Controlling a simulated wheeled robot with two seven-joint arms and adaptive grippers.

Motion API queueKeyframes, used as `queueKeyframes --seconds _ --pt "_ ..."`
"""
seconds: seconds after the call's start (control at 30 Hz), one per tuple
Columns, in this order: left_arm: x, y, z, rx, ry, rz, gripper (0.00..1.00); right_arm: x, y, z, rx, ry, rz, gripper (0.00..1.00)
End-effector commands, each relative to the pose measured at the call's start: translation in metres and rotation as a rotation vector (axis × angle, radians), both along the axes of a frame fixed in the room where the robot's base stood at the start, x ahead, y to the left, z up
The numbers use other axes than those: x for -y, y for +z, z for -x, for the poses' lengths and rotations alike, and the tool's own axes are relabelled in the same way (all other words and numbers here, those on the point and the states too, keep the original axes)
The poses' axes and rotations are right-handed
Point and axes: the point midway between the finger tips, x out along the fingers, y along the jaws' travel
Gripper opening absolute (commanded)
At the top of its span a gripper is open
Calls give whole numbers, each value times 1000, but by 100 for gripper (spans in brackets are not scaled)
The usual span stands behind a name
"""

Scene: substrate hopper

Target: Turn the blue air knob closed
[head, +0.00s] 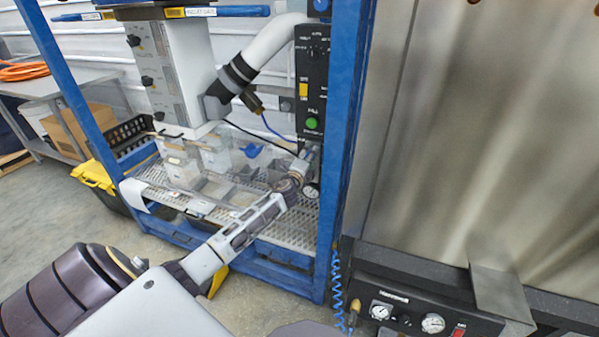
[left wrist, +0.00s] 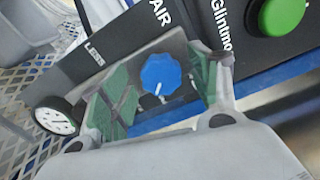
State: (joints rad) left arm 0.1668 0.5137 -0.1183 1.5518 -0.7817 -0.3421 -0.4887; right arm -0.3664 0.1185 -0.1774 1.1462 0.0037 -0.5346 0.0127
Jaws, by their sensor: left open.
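The blue air knob (left wrist: 161,75) shows in the left wrist view on a dark panel, below the word AIR. It has a scalloped rim and a small white mark at its lower edge. My left gripper (left wrist: 165,82) is open, with its green-padded fingers on either side of the knob. I cannot tell whether either finger touches it. In the head view my left gripper (head: 307,155) is at the bottom of the black control panel (head: 312,85), and the knob is hidden there. My right gripper is not in view.
A green button (head: 312,123) sits above the gripper on the panel. A round gauge (left wrist: 54,118) is left of the fingers in the wrist view. The blue frame post (head: 345,110) stands close on the right. Clear bins (head: 215,155) stand on the mesh shelf.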

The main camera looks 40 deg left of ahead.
Motion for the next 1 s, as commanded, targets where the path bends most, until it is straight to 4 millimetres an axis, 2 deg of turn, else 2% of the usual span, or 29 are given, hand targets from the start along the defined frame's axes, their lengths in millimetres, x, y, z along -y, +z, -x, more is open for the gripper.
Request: queueKeyframes --seconds 1.0 --pt "19 -1 78 -1 -1 -1 62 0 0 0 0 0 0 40"
